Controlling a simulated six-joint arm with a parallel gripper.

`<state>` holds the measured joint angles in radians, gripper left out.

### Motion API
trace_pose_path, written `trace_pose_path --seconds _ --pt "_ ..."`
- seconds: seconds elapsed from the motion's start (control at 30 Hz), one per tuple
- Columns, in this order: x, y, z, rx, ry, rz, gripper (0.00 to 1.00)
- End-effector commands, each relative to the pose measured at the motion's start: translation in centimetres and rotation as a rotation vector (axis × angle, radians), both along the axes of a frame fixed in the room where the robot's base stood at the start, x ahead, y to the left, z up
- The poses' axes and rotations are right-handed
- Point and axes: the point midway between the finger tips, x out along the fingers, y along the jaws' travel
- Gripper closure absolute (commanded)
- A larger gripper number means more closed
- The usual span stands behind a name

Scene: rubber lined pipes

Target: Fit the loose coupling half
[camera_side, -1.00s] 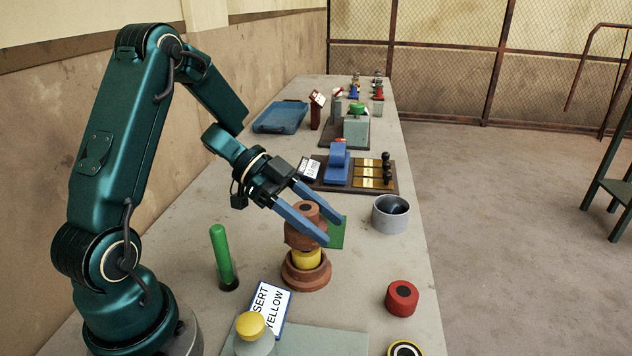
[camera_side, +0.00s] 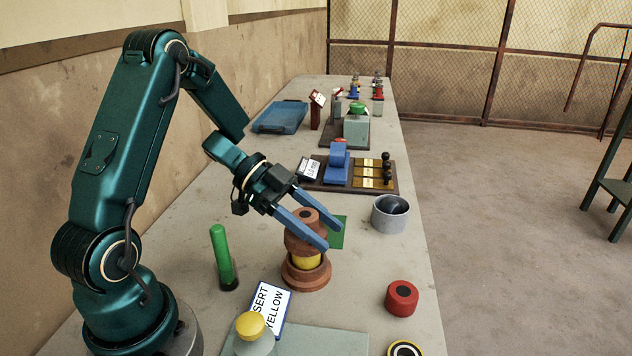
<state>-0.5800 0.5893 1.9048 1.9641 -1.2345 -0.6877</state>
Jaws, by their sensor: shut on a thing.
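The loose coupling half (camera_side: 297,242) is reddish brown, with a narrower top and a dark round mark on it. My gripper (camera_side: 333,239) is shut on it, one blue finger on each side; the near finger hides part of it. It is roughly upright, just above a yellow insert (camera_side: 306,261). The insert sits in a matching brown lower half (camera_side: 306,280) on the table. A thin yellow band shows between the two halves; I cannot tell whether the upper half touches the insert.
A green rod (camera_side: 221,252) stands to the left. A grey cup (camera_side: 390,214) and red cylinder (camera_side: 402,298) are to the right. A green square (camera_side: 338,236) lies just behind the gripper. A sign (camera_side: 270,308) and yellow-topped piece (camera_side: 251,328) are in front.

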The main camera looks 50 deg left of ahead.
Motion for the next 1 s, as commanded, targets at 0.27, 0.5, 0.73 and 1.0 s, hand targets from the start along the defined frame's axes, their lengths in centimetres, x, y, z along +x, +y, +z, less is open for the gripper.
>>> trace_pose_path --seconds 0.27,0.5,0.73,1.0 --pt "0.0 0.0 0.0 -0.001 -0.002 0.0 1.0" --pt "0.0 0.0 0.0 -0.002 -0.001 0.0 1.0" --pt "0.0 0.0 -0.4 -0.002 0.0 0.0 1.0" --pt "0.0 0.0 -1.0 -0.002 -0.001 0.001 1.0"
